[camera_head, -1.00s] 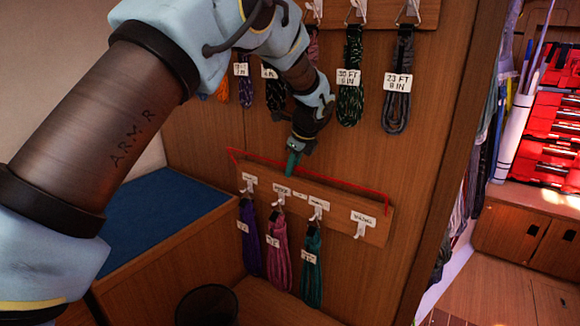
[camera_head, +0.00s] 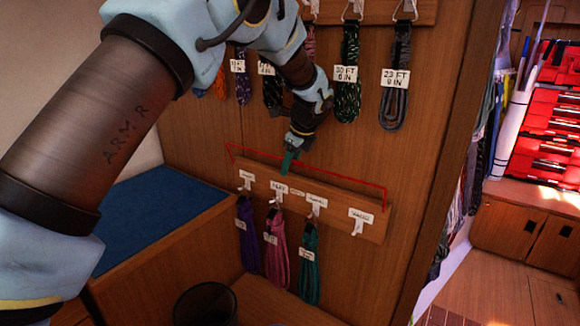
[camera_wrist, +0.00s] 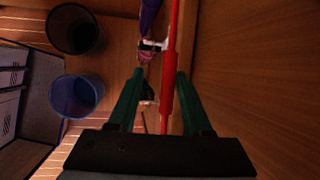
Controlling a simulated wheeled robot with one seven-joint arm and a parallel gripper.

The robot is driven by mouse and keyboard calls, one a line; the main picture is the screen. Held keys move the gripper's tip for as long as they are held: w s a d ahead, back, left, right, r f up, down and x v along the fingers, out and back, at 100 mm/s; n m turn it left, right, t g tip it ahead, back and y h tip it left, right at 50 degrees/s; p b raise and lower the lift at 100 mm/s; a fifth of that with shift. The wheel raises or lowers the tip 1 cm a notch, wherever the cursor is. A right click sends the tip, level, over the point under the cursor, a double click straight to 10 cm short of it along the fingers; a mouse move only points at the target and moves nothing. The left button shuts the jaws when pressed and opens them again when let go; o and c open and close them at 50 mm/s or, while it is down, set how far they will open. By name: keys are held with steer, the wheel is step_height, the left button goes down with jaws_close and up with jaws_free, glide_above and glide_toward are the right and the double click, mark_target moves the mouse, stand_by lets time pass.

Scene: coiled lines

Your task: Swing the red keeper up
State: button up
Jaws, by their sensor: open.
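The red keeper (camera_head: 337,173) is a thin red rod with bent ends. In the head view it runs along and above the upper edge of the lower hook board (camera_head: 335,222). Several white labelled hooks are on that board, with purple (camera_head: 248,232), pink (camera_head: 277,248) and teal (camera_head: 309,265) coiled lines hanging. My gripper (camera_head: 288,163) points down at the middle of the keeper. In the wrist view the keeper (camera_wrist: 168,85) has a thicker red sleeve and passes between the open green fingers, closer to the right one. I cannot tell whether it touches a finger.
An upper row of coiled lines, including a green one (camera_head: 347,75) and a grey one (camera_head: 393,90), hangs above to the right. A blue-topped bench (camera_head: 150,215) is at left. A dark bin (camera_head: 205,303) stands below. Wood panel right of the board is bare.

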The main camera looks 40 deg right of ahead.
steer(key=b+v, duration=0.3)
steer(key=v, duration=0.7)
steer(key=shift+r, duration=0.1)
